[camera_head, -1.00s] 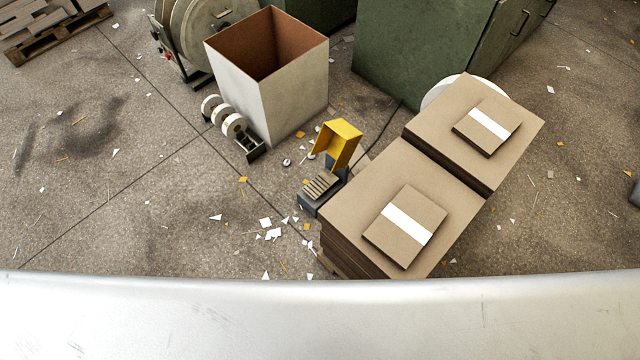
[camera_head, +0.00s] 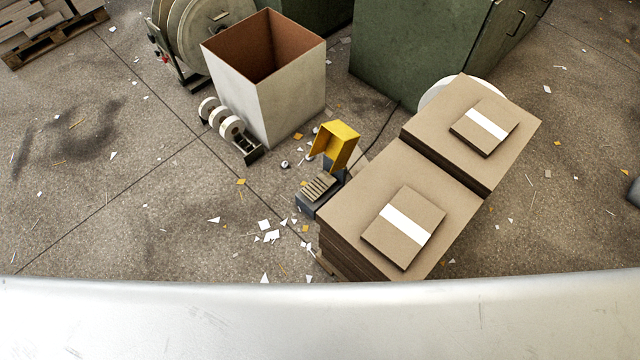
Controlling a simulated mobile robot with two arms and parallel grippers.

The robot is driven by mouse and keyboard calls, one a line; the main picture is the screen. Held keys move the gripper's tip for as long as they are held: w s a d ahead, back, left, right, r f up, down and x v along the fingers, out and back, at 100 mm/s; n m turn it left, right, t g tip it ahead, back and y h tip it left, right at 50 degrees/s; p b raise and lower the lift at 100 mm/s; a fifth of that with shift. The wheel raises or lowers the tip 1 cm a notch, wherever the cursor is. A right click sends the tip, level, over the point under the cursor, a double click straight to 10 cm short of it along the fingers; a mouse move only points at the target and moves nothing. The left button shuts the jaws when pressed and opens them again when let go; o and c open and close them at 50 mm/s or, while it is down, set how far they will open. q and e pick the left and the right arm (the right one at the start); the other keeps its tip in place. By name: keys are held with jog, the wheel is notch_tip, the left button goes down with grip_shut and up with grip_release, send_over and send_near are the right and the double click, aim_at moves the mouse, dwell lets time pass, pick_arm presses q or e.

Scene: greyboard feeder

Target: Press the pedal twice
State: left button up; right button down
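The foot pedal (camera_head: 319,187) sits on the floor near the middle of the head view. It has a ribbed tread on a dark grey base, with a yellow guard hood (camera_head: 337,142) raised behind it. A dark cable runs back from it towards the green machine. The pedal's right side is close beside the stacked greyboard. Neither of my grippers shows in this view, and nothing is touching the visible part of the pedal.
Greyboard stacks (camera_head: 347,192) stand right of the pedal, with banded bundles on top. An open box (camera_head: 300,95) and tape rolls (camera_head: 231,128) stand behind left. A green machine (camera_head: 415,50) is at the back. A pale surface (camera_head: 320,318) crosses the foreground. Floor at left is mostly clear, with paper scraps.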

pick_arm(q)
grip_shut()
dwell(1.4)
